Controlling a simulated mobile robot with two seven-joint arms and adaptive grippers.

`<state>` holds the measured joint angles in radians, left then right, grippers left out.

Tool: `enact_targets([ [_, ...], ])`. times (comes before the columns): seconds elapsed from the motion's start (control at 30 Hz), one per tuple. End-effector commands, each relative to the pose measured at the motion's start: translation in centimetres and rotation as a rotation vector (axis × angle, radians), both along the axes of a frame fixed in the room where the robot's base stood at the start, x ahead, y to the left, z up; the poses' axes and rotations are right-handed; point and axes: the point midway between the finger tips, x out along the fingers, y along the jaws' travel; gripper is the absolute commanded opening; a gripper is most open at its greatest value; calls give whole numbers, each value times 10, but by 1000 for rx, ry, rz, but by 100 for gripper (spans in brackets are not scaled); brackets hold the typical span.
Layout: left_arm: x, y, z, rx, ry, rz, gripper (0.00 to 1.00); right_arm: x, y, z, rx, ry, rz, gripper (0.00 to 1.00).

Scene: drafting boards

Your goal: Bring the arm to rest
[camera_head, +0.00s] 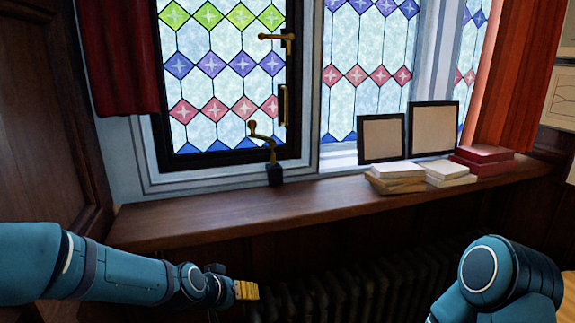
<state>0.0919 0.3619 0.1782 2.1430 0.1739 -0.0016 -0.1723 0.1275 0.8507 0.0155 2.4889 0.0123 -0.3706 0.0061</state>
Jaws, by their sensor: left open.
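My left arm (130,276), teal with dark joints, comes in from the left edge and reaches across the lower left, below the front edge of the window sill. My left gripper (242,289) is at its end, small and partly dark, with a yellow ribbed part at the tip. It is open, in front of the dark radiator, and I see nothing held in it. My right arm (490,281) shows only as a teal rounded joint at the lower right. Its gripper is outside the picture.
A wooden window sill (225,215) runs above the radiator (345,292). On it stand two dark frames (382,138) (433,129), white books (447,173) and red boxes (486,158). A brass window handle (262,140) rises above the sill's left half. Wood panelling (45,120) borders the left.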

Motion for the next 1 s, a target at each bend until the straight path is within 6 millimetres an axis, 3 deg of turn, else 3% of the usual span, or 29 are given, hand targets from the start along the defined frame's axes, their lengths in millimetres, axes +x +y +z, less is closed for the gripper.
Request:
enact_targets([
  [0.03,-14,-2,-38,6,62,1,54,0,0,-1,0,0,0,44],
  [0.2,-72,-6,-140,22,236,11,54,0,0,-2,0,1,1,44],
  [0.3,-114,-9,-189,29,333,12,54,-1,0,-3,0,2,2,44],
  [0.4,-154,-11,-224,34,413,12,54,-1,0,-4,0,2,2,44],
  [0.5,-185,-12,-244,36,471,11,54,-1,0,-4,0,2,2,44],
  [0.6,-202,-12,-255,38,502,12,54,-1,0,-4,0,2,2,44],
  [1.0,-208,-12,-258,37,512,13,54,-1,0,-4,0,2,2,44],
])
